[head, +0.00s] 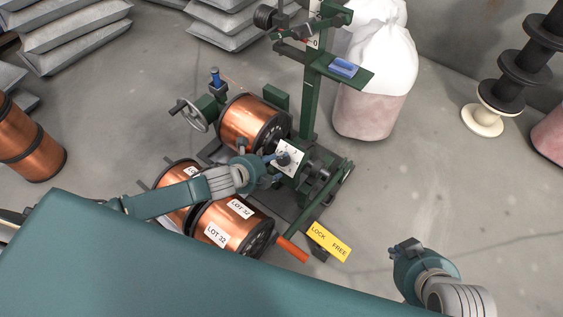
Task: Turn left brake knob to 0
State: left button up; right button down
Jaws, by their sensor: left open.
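The brake knob (284,158) is a small dark knob on a white dial plate (292,149), beside the copper spool (246,121) mounted on the green winding stand. The dial's marks are too small to read. My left gripper (273,158) is at the knob, its fingertips reaching the knob's left side; it is open, and I cannot tell whether it touches. Its hand hides part of the stand below the spool. My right gripper (395,251) is low at the right, away from the stand, over bare floor; its fingers are too small to judge.
Spools labelled LOT 32 (221,225) lie below the stand. An orange-handled lever (292,249) and a yellow LOCK/FREE plate (329,242) are in front. A handwheel (191,115) is at left, a green post (311,99) behind.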

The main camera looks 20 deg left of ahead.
aim_at(282, 161)
pick_arm(q)
jog(key=b+x, duration=0.1)
jog(key=x, duration=0.3)
jog(key=shift+w+d+f+b, duration=0.1)
jog(key=shift+w+f+b, duration=0.2)
jog(key=shift+b, duration=0.1)
jog(key=shift+w+d+f, duration=0.1)
jog(key=shift+w, duration=0.05)
pick_arm(e)
jog(key=w+a+r+t, duration=0.1)
jog(key=w+r+t, duration=0.2)
jog(key=w+r, duration=0.1)
jog(key=w+a+r+t+y, duration=0.1)
jog(key=w+a+r+t, duration=0.1)
jog(key=w+r, duration=0.2)
jog(key=shift+w+a+t+y, duration=0.3)
jog(key=shift+w+t, duration=0.1)
jog(key=shift+w, duration=0.6)
pick_arm(q)
jog(key=shift+c, duration=0.5)
jog(key=c, duration=1)
pick_arm(e)
jog(key=shift+f, duration=0.1)
